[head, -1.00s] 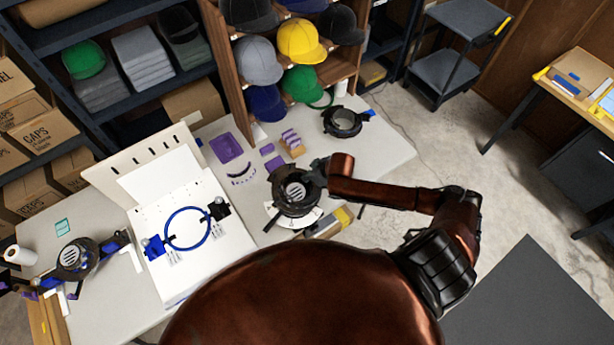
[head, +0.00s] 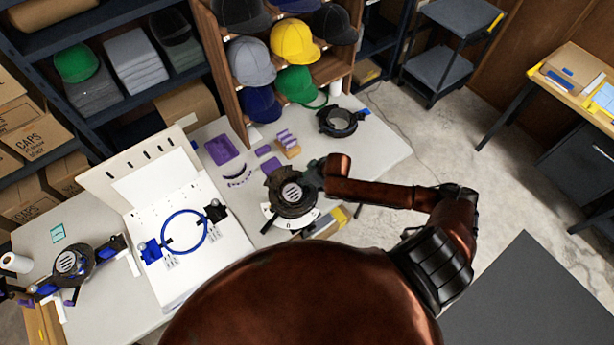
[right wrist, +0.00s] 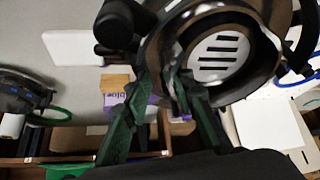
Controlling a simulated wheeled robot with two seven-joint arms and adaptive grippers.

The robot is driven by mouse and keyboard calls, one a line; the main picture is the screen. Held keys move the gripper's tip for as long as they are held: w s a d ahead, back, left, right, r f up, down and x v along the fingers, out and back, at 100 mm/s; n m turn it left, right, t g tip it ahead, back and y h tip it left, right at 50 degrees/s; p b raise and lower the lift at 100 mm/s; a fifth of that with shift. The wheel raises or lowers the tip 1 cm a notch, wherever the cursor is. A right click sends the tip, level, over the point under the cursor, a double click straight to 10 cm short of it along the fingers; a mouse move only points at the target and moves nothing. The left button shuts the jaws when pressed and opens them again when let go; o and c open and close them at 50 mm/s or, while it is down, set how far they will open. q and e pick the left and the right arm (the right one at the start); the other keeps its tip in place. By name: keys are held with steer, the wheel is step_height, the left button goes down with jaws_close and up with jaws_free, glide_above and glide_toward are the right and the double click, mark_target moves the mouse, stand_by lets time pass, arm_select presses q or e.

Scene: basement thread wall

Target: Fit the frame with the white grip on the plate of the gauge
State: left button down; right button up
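A gauge (head: 291,193) with a striped pale disc and a white numbered arc (head: 297,219) stands on the right part of the table. A dark round frame (right wrist: 165,45) is around or just over the disc (right wrist: 218,57) in the right wrist view; I cannot tell if it is seated. My right gripper (head: 318,175) is at its right side, and the fingers (right wrist: 162,88) close on the frame's edge. The white grip is not clearly visible, probably hidden by the fingers. My left gripper is not in view.
Another dark frame with a blue part (head: 338,122) lies at the back right. A similar device (head: 70,263) stands at the far left. A white box with a blue ring (head: 186,231) fills the middle. Purple pieces (head: 221,149) and a cap rack (head: 240,90) lie behind.

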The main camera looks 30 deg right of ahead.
steer(key=v, duration=1.2)
steer(key=s+a+f+m, duration=0.1)
steer(key=s+a+f, duration=0.1)
steer(key=s+a, duration=0.3)
steer(key=s+d+f+m+g+h, duration=0.1)
steer(key=s+d+m+h, duration=0.15)
steer(key=s, duration=0.55)
steer(key=s+d+f+m+g+h, duration=0.15)
steer(key=s+d, duration=0.25)
steer(key=s, duration=0.4)
step_height(320, 180, down, 32)
steer(key=s+a+g+y+b, duration=0.1)
steer(key=s+b, duration=0.1)
steer(key=b, duration=0.1)
steer(key=s+f+n+g+b, duration=0.1)
steer(key=s+f+b, duration=0.2)
steer(key=s+f, duration=1.7)
step_height(320, 180, down, 3)
steer(key=shift+a+r+y+b, duration=0.15)
steer(key=shift+a+y+b, duration=0.15)
